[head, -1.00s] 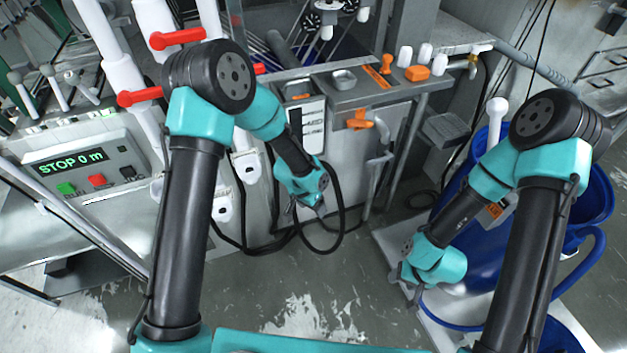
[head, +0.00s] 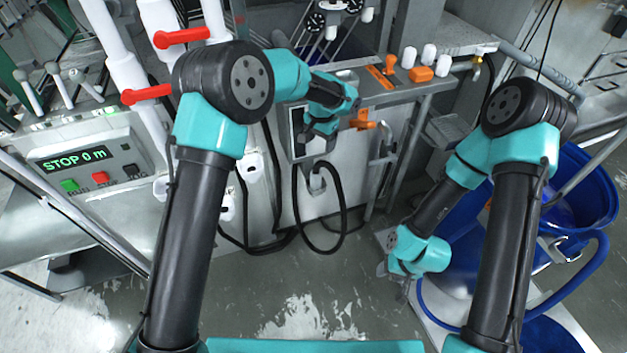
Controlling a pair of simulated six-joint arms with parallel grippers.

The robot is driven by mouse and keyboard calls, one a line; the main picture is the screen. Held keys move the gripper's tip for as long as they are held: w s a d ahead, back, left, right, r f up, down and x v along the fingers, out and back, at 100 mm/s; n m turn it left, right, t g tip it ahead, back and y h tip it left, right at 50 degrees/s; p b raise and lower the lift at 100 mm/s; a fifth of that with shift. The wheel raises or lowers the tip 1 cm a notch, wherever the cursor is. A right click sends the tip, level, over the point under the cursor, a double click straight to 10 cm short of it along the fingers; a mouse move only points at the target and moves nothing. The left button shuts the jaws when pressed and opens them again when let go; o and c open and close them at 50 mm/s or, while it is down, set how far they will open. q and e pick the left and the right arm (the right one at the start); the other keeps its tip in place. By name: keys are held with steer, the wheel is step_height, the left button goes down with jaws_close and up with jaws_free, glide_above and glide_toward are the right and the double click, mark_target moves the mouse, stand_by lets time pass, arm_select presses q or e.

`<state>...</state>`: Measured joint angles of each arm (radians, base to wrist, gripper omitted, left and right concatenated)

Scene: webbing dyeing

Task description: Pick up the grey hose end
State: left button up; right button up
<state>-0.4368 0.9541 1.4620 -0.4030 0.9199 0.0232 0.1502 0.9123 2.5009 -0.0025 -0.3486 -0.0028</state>
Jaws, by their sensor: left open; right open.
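What looks like the grey hose end (head: 318,175) is a small grey curved piece at the top of a black hose loop, against the front of the grey machine cabinet. My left gripper (head: 305,143) is just above it, in front of the cabinet's upper front. It is open, and its fingers are small and partly hidden by its own wrist. I cannot tell how far in front of the hose end it is. My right gripper (head: 391,277) is open and empty, low at the right, over the edge of a light platform and well away from the hose.
A blue barrel (head: 584,190) with a blue hose (head: 592,262) stands at the right. Orange valve handles (head: 363,121) and a grey pipe (head: 381,158) are right of my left gripper. A control panel (head: 85,168) reads "STOP 0 m". The floor (head: 300,315) in front is clear.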

mark_target(320, 170)
arm_select(q)
step_height(320, 170, down, 12)
steer(key=shift+f, duration=0.2)
stand_by(0.4)
steer(key=shift+f, duration=0.1)
steer(key=shift+a+f, duration=0.2)
steer(key=shift+f, duration=1.05)
steer(key=shift+a+f, duration=0.15)
steer(key=shift+f, duration=1.05)
steer(key=shift+c, duration=0.5)
steer(key=c, duration=1)
steer(key=shift+c, duration=0.2)
